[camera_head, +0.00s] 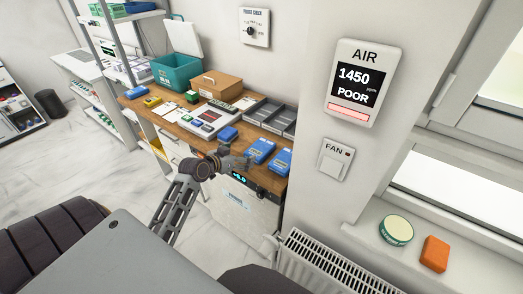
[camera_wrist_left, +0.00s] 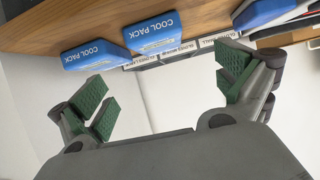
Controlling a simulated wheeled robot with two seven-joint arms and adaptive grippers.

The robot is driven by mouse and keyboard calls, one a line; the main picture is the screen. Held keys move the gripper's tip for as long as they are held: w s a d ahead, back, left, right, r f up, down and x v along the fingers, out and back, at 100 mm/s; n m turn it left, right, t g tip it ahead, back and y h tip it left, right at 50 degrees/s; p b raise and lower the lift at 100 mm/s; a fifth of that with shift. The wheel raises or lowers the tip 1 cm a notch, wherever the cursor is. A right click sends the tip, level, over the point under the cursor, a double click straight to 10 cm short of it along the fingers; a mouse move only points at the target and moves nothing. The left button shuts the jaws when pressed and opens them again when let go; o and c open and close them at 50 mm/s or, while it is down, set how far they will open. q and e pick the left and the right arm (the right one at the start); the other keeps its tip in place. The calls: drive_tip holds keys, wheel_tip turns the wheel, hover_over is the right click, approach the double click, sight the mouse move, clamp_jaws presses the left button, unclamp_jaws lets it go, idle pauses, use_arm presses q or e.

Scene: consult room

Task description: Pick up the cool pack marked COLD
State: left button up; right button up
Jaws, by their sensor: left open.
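Two blue packs lie side by side near the right end of the wooden counter, one cool pack (camera_head: 260,150) left of the other cool pack (camera_head: 279,162). In the left wrist view both packs, the near-centre cool pack (camera_wrist_left: 152,32) and the left cool pack (camera_wrist_left: 95,54), read COOL PACK. Their smaller label text is too small to read, so I cannot tell which is marked COLD. My left gripper (camera_head: 238,163) is at the counter's front edge, close to the packs. In its wrist view the gripper (camera_wrist_left: 165,84) is open and empty. My right gripper is not in view.
Grey divided trays (camera_head: 272,118) stand behind the packs against the wall. Another blue item (camera_head: 228,134) lies left of them. A cardboard box (camera_head: 216,86) and a teal cooler box (camera_head: 176,71) stand farther left. A radiator (camera_head: 325,265) is below right.

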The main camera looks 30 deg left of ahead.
sight(259, 149)
use_arm(q)
drive_tip(key=shift+s, duration=0.15)
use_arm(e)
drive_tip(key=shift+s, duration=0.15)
use_arm(q)
drive_tip(key=shift+x, duration=1.6)
drive_tip(key=shift+p+x, duration=0.35)
drive_tip(key=shift+x, duration=2.45)
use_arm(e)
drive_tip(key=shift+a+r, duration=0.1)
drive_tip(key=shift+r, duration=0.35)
use_arm(q)
drive_tip(key=shift+p+x, duration=0.55)
drive_tip(key=shift+x, duration=2.05)
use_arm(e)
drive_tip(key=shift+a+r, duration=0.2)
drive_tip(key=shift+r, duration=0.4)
use_arm(q)
drive_tip(key=shift+d+r, duration=0.1)
drive_tip(key=shift+d, duration=0.05)
drive_tip(key=shift+c, duration=0.4)
